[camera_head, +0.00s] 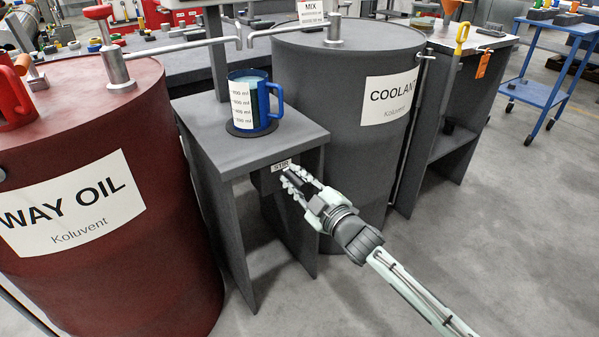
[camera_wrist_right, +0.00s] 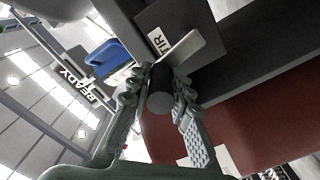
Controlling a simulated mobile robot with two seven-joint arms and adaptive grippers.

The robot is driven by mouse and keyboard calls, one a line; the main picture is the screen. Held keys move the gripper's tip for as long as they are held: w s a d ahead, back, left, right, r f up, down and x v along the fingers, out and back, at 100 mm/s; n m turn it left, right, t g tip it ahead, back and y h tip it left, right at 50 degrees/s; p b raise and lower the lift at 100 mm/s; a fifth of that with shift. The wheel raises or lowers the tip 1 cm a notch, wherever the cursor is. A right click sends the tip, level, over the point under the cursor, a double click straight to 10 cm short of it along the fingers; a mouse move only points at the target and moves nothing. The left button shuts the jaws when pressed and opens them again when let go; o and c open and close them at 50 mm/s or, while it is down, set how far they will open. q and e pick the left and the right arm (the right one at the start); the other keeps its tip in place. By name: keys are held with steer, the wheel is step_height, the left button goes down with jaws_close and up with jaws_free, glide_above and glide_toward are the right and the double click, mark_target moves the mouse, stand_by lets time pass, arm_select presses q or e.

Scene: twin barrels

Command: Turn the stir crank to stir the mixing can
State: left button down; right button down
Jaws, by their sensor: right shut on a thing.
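The mixing can (camera_head: 248,100), a blue mug with a white millilitre scale, stands upright on a dark round pad on the grey stand (camera_head: 215,150). A small STIR label (camera_head: 281,165) is on the stand's front below it. My right gripper (camera_head: 292,180) is at that front, below the label, and hides most of the crank in the head view. In the right wrist view, its fingers (camera_wrist_right: 158,90) are shut on the dark cylindrical knob of the stir crank (camera_wrist_right: 160,103). A pale flat crank arm (camera_wrist_right: 188,48) shows beyond the knob. My left gripper is out of view.
A red WAY OIL barrel (camera_head: 110,270) stands left of the stand, and a grey COOLANT barrel (camera_head: 325,85) stands right behind it. Metal pipes (camera_head: 180,47) run above. A blue cart (camera_head: 530,92) is at the far right. The floor (camera_head: 500,230) at right is clear.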

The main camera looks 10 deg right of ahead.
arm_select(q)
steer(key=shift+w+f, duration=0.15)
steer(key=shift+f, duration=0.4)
arm_select(e)
steer(key=shift+s+a+n, duration=0.1)
steer(key=shift+a+n, duration=0.3)
steer(key=shift+n, duration=0.45)
steer(key=shift+s+a+n, duration=0.1)
steer(key=shift+a+n, duration=0.25)
steer(key=shift+n, duration=0.5)
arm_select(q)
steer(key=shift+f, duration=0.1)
arm_select(e)
steer(key=c, duration=1.6)
jaws_free()
steer(key=shift+c, duration=0.2)
steer(key=shift+o, duration=1.4)
steer(key=shift+w+a+f, duration=0.1)
steer(key=shift+f, duration=0.05)
steer(key=shift+f, duration=0.1)
steer(key=v, duration=1.2)
